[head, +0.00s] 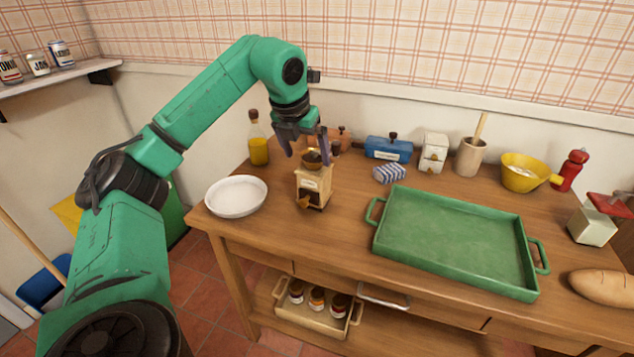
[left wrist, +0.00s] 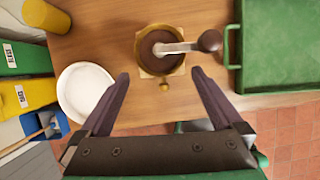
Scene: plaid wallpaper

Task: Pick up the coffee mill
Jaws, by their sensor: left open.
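The coffee mill (head: 313,187) stands upright on the wooden table, left of the green tray. It has a pale wooden body and a brass bowl on top. In the left wrist view the mill (left wrist: 160,50) shows from above, with its dark bowl, a metal crank and a dark knob pointing right. My left gripper (head: 305,150) is open just above the mill. In the left wrist view its two fingers (left wrist: 160,76) are spread wide, with the mill beyond the tips and between their lines. Nothing is between the fingers. My right gripper is in neither view.
A white plate (head: 236,196) lies left of the mill, and an oil bottle (head: 258,150) stands behind it. The green tray (head: 455,240) fills the table's middle right. A striped cloth bundle (head: 389,174) and a blue box (head: 388,149) sit behind right.

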